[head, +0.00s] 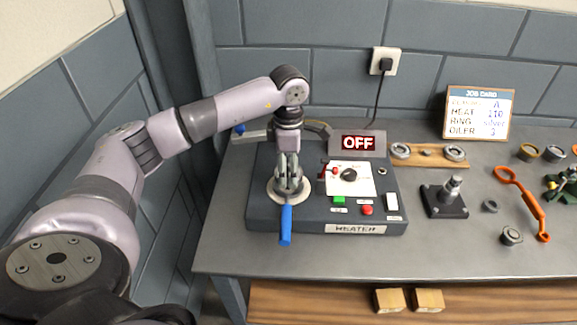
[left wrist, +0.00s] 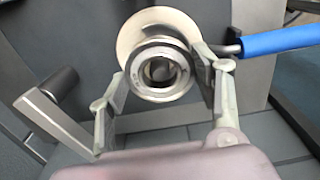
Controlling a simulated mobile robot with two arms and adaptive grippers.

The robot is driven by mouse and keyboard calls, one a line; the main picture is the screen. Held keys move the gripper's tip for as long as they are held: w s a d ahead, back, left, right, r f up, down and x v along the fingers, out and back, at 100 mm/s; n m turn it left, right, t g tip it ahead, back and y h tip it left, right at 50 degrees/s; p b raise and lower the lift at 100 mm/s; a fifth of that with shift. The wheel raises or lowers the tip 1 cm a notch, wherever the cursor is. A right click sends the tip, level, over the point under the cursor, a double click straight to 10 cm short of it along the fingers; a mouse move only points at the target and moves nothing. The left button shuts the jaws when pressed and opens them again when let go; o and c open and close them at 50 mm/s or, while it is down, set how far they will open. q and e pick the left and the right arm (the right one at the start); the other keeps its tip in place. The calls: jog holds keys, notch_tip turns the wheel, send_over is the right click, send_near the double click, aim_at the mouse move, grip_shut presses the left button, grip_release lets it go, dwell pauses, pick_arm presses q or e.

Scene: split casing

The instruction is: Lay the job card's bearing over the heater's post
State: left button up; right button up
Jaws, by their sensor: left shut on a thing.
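My left gripper (head: 289,188) is shut on a silver bearing (left wrist: 160,72), a ring with an open bore. In the left wrist view the bearing sits between the two fingertips (left wrist: 165,82), in front of a pale round plate (left wrist: 135,38) on the heater. In the head view the gripper is right over that plate at the left of the dark heater (head: 320,216). The post is mostly hidden; I cannot tell whether the bearing is around it or above it. The job card (head: 479,113) stands at the back; its bearing line seems to read A.
A blue handle (head: 286,225) sticks out in front of the plate. The heater display (head: 358,143) reads OFF. Two bearings (head: 401,151) (head: 455,153) sit on a wooden board (head: 428,160). A black stand with a post (head: 444,200) and an orange tool (head: 531,205) are to the right.

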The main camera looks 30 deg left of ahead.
pick_arm(q)
jog(key=shift+f+b, duration=1.05)
jog(key=shift+f, duration=0.35)
jog(key=shift+f, duration=0.2)
jog(key=o, duration=1.5)
notch_tip(320, 180, up, 10)
jog(key=p, duration=0.6)
jog(key=shift+r, duration=0.2)
